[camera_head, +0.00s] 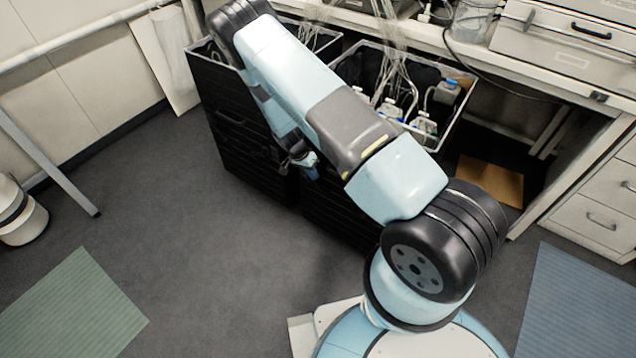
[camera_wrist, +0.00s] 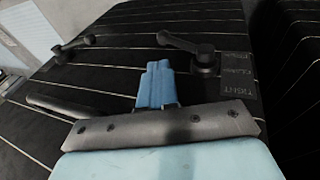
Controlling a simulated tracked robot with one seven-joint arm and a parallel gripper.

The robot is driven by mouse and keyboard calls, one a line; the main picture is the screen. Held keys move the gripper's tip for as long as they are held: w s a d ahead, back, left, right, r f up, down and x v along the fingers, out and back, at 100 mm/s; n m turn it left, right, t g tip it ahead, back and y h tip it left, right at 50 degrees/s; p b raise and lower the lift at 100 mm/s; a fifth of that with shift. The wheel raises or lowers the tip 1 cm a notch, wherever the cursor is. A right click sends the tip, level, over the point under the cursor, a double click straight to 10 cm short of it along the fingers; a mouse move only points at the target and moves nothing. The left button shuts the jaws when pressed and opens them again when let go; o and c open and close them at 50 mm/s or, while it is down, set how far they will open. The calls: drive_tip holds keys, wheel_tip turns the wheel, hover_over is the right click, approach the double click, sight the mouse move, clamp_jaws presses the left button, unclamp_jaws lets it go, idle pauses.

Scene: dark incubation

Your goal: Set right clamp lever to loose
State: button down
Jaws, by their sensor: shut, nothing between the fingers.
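The right clamp lever (camera_wrist: 188,45) is a black handle on a round hub, on a black ribbed face in the wrist view. A label plate (camera_wrist: 236,75) with upside-down lettering that seems to read "RIGHT" sits beside its hub. The handle points left from the hub. My gripper (camera_wrist: 155,68) has its blue fingers together and empty, just below the handle in the picture; I cannot tell whether they touch. In the head view my gripper (camera_head: 308,163) is at the front of the black crates, and the lever cannot be made out there.
A second black lever (camera_wrist: 72,46) is at the left of the same face. Open black crates (camera_head: 240,150) hold bottles with tubing (camera_head: 390,110). A workbench (camera_head: 530,60) stands behind at the right.

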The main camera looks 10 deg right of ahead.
drive_tip(key=shift+v, duration=2.3)
drive_tip(key=s+d+r+n+t+y, duration=0.1)
drive_tip(key=s+r+n+y, duration=0.1)
drive_tip(key=r, duration=1.7)
drive_tip(key=s+d+r+n+t+y, duration=0.1)
drive_tip(key=d+r+y, duration=0.1)
drive_tip(key=r, duration=1.7)
drive_tip(key=s+d+r+n+t, duration=0.1)
drive_tip(key=s+d+r+n, duration=0.1)
drive_tip(key=s+r, duration=0.55)
drive_tip(key=s+d+r+n+t, duration=0.1)
drive_tip(key=s+d+r+t, duration=0.1)
drive_tip(key=s+r, duration=0.55)
drive_tip(key=s+r+n+t, duration=0.1)
drive_tip(key=s+r, duration=0.2)
drive_tip(key=s, duration=0.4)
drive_tip(key=s+d+r+n+t, duration=0.1)
drive_tip(key=s+r+n, duration=0.1)
drive_tip(key=s+r, duration=0.2)
drive_tip(key=s, duration=0.3)
drive_tip(key=shift+s+d, duration=0.3)
drive_tip(key=shift+s, duration=0.1)
